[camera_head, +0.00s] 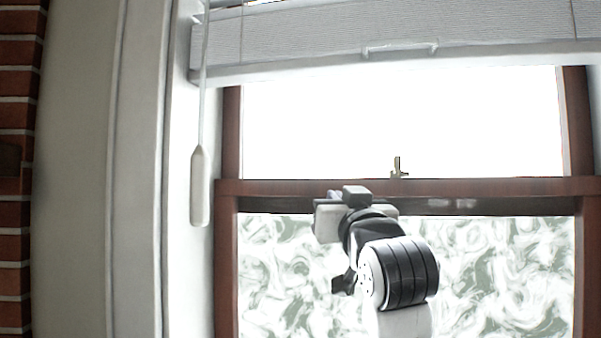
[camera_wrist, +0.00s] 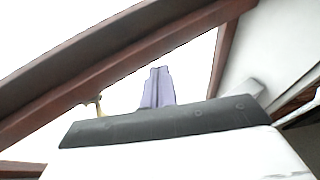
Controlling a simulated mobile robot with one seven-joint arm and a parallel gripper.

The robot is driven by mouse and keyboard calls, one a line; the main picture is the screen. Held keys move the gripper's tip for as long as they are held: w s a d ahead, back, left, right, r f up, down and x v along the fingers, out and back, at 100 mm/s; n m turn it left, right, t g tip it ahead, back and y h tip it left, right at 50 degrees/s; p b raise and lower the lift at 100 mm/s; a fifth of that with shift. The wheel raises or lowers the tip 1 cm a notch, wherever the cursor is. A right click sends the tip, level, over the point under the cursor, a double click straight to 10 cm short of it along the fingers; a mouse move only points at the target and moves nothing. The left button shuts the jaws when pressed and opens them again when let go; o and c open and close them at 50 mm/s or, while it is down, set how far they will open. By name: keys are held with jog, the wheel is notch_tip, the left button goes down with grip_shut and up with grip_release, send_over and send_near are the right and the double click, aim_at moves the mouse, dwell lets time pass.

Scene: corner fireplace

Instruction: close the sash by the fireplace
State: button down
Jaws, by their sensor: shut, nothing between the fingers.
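The window by the brick has a red-brown wooden frame. Its sash rail (camera_head: 480,187) runs across the middle, with bright blank glass above and a swirly green-white pane (camera_head: 500,270) below. A small brass latch (camera_head: 398,170) stands on the rail, and it shows in the wrist view (camera_wrist: 97,106). My gripper (camera_head: 355,197) is in front of the rail, left of the latch. In the wrist view its fingers (camera_wrist: 157,88) are together and empty, pointing toward the bright glass beside the brown rail. Contact with the rail cannot be told. The sash's bottom edge is out of view.
A white blind (camera_head: 400,35) hangs across the top of the window. Its pull wand (camera_head: 200,187) hangs left of the brown frame. White trim (camera_head: 140,180) and a red brick edge (camera_head: 15,240) are at the far left.

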notch_tip(320, 180, up, 5)
jog(key=s, duration=0.3)
notch_tip(320, 180, up, 4)
jog(key=p, duration=0.6)
send_over(318, 195)
jog(key=s, duration=0.2)
jog(key=shift+d+f+p, duration=0.15)
jog(key=shift+f, duration=0.95)
jog(key=shift+d+f+p, duration=0.1)
jog(key=shift+f+p, duration=0.05)
jog(key=shift+f, duration=0.9)
notch_tip(318, 195, down, 5)
jog(key=b, duration=0.3)
jog(key=shift+r, duration=0.2)
